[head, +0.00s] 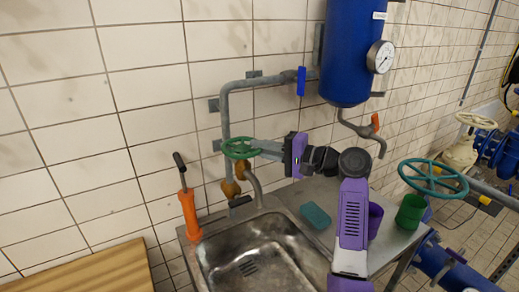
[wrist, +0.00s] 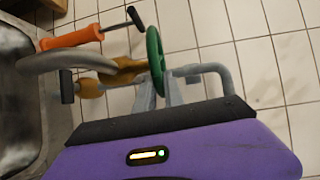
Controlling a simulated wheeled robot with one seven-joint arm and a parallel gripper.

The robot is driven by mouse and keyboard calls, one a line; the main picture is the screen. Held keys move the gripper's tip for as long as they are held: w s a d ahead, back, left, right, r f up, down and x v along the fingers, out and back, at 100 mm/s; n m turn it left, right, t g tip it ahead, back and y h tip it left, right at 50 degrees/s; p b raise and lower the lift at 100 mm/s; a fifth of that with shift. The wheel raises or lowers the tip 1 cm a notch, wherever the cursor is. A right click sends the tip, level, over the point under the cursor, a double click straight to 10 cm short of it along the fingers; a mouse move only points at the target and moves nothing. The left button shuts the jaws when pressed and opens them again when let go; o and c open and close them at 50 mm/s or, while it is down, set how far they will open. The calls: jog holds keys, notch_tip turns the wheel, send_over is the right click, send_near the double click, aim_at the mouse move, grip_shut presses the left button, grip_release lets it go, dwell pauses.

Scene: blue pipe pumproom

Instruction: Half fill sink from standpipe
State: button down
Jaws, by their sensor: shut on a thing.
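The standpipe (head: 226,120) is a grey pipe on the tiled wall, running down to a brass valve with a green handwheel (head: 238,149). My gripper (head: 258,149) reaches in from the right and is shut on the handwheel's rim. In the wrist view the green handwheel (wrist: 155,60) stands edge-on at the fingertips. A curved grey spout (head: 254,184) leaves the valve beside the sink (head: 207,272); the wrist view also shows the spout (wrist: 65,60). No water stream is visible. The drain shows on the basin floor; the basin's front is cut off.
An orange hand pump (head: 188,212) stands left of the sink. A teal block (head: 315,215), purple cup (head: 374,220) and green cup (head: 411,212) are on the right drainboard. A blue tank (head: 350,50) with a gauge hangs above; a blue lever (head: 301,81) is on the upper pipe.

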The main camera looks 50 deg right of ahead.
jog(key=shift+w+d+n+g+y, duration=0.25)
jog(key=shift+n+g+y, duration=0.35)
jog(key=shift+y, duration=0.4)
jog(key=c, duration=1.5)
grip_release()
jog(key=shift+o, duration=0.2)
jog(key=b+v, duration=0.1)
jog(key=v, duration=0.6)
jog(key=shift+s+d+b, duration=0.2)
jog(key=shift+s+b, duration=0.15)
jog(key=shift+b, duration=0.05)
jog(key=shift+f, duration=0.1)
